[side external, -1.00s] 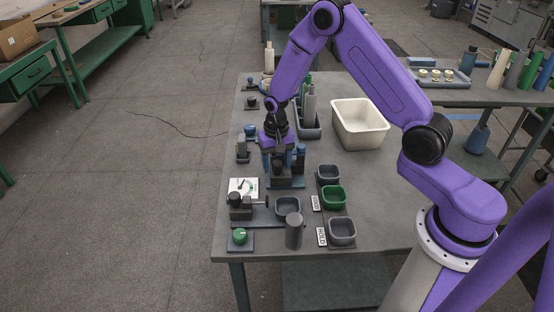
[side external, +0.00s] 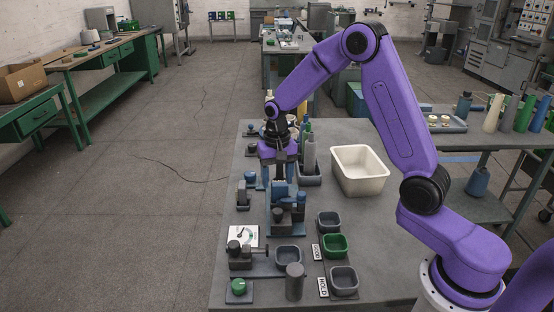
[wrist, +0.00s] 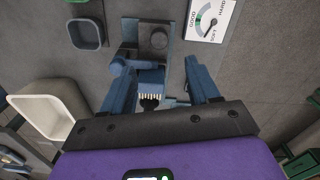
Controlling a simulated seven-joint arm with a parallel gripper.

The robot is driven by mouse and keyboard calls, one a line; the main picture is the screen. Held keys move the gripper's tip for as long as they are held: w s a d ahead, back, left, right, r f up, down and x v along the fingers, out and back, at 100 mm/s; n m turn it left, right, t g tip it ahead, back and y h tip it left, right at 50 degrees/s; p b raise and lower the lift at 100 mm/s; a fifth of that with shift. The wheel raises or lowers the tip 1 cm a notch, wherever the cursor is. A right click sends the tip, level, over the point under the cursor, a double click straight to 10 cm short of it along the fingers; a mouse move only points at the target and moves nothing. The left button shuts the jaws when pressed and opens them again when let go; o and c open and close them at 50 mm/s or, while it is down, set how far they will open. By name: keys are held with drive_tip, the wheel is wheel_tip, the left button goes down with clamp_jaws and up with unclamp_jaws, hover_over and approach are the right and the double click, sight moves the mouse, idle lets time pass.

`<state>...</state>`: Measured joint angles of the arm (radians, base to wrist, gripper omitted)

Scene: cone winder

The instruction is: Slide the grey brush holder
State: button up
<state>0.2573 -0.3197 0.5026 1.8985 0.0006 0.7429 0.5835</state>
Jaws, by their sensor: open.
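A blue fixture (side external: 290,193) with grey parts stands on a blue-grey base plate on the bench. In the wrist view, the fixture (wrist: 150,73) shows a round grey knob and lies between the finger lines. A row of pale bristles (wrist: 150,96) on a dark piece shows between my fingers. I cannot tell which grey part is the brush holder. My gripper (side external: 278,182) is open and points down just behind the fixture. In the wrist view, my gripper's (wrist: 158,68) two blue fingers stand apart on either side of the bristles, with nothing visibly clamped.
A dial card (side external: 243,236), a green knob (side external: 238,287) and a grey cylinder (side external: 294,282) are at the front. Small grey and green trays (side external: 336,245) stand to the right. A white bin (side external: 360,170) is behind right. A grey block (side external: 243,195) sits left.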

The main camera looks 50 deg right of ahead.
wheel_tip(320, 180, up, 6)
drive_tip(key=shift+f, duration=0.1)
drive_tip(key=shift+s+a, duration=0.1)
idle(0.3)
drive_tip(key=s+a+r+n, duration=0.2)
drive_tip(key=s+a+n, duration=0.25)
drive_tip(key=s, duration=0.35)
drive_tip(key=s+a+r+n, duration=0.1)
drive_tip(key=s+a+n, duration=0.35)
drive_tip(key=s, duration=0.25)
drive_tip(key=s+d+n, duration=0.2)
drive_tip(key=s+n, duration=0.7)
drive_tip(key=s, duration=0.8)
drive_tip(key=shift+s+d+n, duration=0.3)
drive_tip(key=shift+s+d, duration=0.1)
